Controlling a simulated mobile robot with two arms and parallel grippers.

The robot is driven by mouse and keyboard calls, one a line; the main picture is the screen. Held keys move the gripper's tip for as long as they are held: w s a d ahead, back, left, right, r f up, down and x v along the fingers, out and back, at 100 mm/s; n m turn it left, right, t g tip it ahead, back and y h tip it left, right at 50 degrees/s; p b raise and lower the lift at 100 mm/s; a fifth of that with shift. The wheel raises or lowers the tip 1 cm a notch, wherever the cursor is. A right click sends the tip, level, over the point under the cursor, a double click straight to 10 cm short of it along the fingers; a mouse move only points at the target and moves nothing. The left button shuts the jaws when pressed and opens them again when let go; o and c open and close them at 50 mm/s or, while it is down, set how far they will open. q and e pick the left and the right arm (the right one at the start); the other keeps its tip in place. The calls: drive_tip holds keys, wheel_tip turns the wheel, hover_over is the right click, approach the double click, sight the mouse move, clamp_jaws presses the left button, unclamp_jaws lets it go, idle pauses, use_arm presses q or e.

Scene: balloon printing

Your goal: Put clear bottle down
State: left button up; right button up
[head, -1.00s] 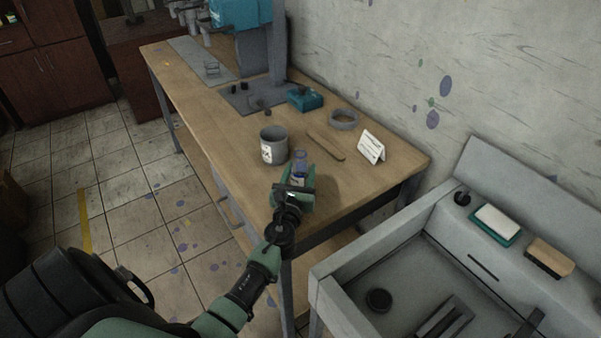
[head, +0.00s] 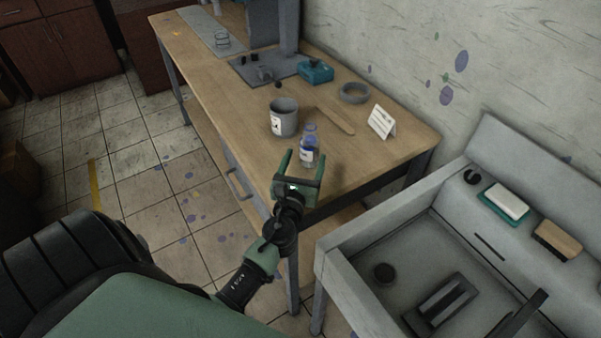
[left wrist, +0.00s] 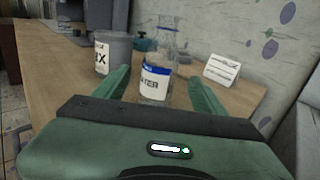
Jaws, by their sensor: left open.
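A clear bottle (head: 309,146) with a blue band and a white label stands upright on the wooden table (head: 225,105) near its front end. It also shows in the left wrist view (left wrist: 158,75), where the label reads "…TER". My left gripper (head: 303,162) is open and empty. Its green fingers point towards the bottle, which stands just beyond the fingertips in the head view. In the left wrist view the bottle appears between the two fingers. My right gripper is not in view.
A grey labelled cup (head: 284,118) stands left of the bottle. A flat wooden stick (head: 334,121), a grey tape ring (head: 354,93) and a white folded card (head: 382,122) lie behind and to the right. A grey sink (head: 340,265) adjoins at right.

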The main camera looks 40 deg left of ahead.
use_arm(q)
drive_tip(key=v, duration=0.5)
drive_tip(key=shift+s+b, duration=0.2)
drive_tip(key=shift+b, duration=0.2)
drive_tip(key=shift+d, duration=0.1)
idle(0.5)
